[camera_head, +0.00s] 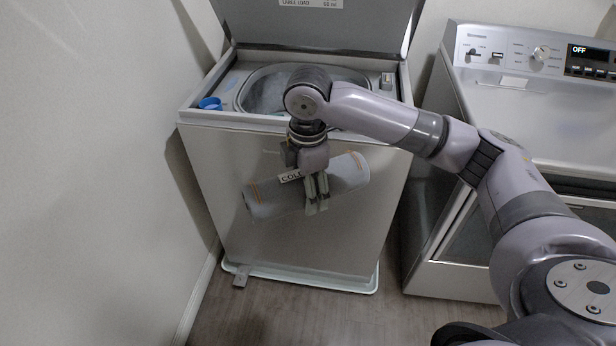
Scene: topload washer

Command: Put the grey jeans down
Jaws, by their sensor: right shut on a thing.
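The grey jeans (346,174) are a rolled, light grey bundle with orange stitching, in the head view in front of the top-load washer. My right gripper (317,202) points down and is shut on the middle of the roll. The roll tilts a little, its right end higher, and hangs in front of the washer's front panel. A label reading "COL" lies against it, partly hidden by the gripper. My left gripper is not in view.
The top-load washer (225,170) stands with its lid (315,28) raised and its tub open. A second machine (530,85) with a control panel stands at the right. A wall is close on the left. Wooden floor (300,315) shows in front.

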